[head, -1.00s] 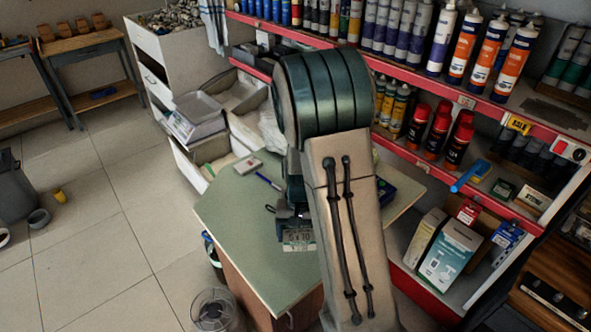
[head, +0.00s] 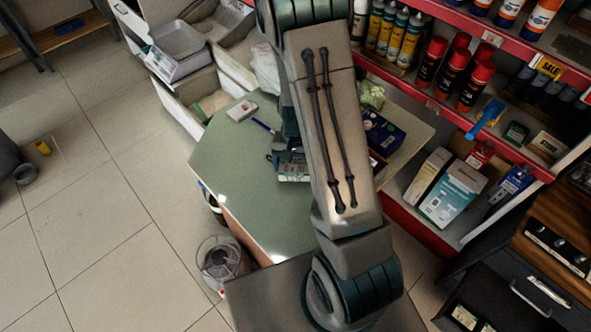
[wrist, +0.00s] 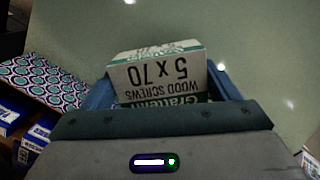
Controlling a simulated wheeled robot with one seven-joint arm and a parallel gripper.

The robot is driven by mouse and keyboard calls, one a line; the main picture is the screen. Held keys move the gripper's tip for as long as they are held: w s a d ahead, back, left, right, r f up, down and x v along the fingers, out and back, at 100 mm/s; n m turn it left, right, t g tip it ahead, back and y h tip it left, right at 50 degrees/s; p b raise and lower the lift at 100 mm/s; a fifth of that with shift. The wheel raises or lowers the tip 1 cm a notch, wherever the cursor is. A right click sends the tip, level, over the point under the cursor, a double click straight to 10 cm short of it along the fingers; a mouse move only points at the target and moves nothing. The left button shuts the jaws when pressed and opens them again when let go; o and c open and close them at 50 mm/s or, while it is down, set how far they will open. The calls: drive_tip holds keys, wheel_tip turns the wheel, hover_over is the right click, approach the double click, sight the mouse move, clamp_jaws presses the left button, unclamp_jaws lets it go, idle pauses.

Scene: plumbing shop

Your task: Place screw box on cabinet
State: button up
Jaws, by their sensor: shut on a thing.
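The screw box (wrist: 160,75) is a white and green carton marked "WOOD SCREWS 5 x 70", upside down in the wrist view. My gripper (wrist: 160,88) is shut on it, with one blue finger at each side. In the head view the box (head: 293,172) shows just below my gripper (head: 288,158), over the green-topped counter (head: 235,185). My arm hides part of the box and the counter there. I cannot tell whether the box touches the top. A dark cabinet with a wooden top (head: 555,225) stands at the lower right.
A small white box (head: 242,111) and a blue pen (head: 263,126) lie on the counter's back left. A dark blue box (head: 382,132) sits right of my arm. Red-edged shelves (head: 440,105) with tubes and cans stand behind. The counter's left part is clear.

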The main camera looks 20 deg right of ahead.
sight(295, 174)
drive_tip(key=shift+f, duration=2)
drive_tip(key=shift+f, duration=0.2)
drive_tip(key=o, duration=1.2)
drive_tip(key=shift+r, duration=0.15)
